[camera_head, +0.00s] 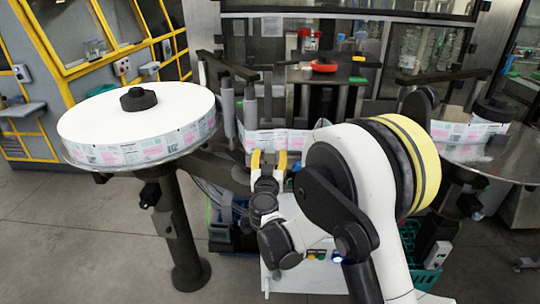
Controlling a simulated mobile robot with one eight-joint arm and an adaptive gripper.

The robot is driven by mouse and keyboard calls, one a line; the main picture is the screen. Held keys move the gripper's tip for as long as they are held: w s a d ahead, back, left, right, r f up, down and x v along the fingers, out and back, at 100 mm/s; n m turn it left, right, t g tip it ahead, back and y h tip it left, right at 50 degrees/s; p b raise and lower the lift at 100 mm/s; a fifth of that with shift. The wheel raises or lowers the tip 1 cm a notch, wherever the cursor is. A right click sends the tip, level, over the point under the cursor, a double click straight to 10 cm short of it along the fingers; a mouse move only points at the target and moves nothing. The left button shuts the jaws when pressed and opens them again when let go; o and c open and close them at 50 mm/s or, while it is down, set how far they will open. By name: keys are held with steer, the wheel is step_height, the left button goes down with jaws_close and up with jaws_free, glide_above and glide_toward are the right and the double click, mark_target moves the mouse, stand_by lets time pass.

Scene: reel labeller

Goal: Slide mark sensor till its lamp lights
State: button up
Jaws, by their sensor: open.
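My gripper (269,159) has two yellow-tipped fingers, spread apart with a gap between them. It is in front of the printed label web (262,141) at the middle of the machine. I cannot make out the mark sensor or its lamp; the gripper and my white arm cover part of the web path. The web runs behind the gripper between dark guide parts. A large white label reel (138,117) lies flat on a round plate at the left. A second label reel (470,131) is at the right, partly behind my arm.
A grey post (175,235) carries the left reel. A red round part (324,66) sits on the machine behind. A white panel with coloured buttons (311,255) is low in front, partly behind my arm. The floor at left (80,240) is clear.

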steer(key=s, duration=1.2)
steer(key=shift+a, duration=0.2)
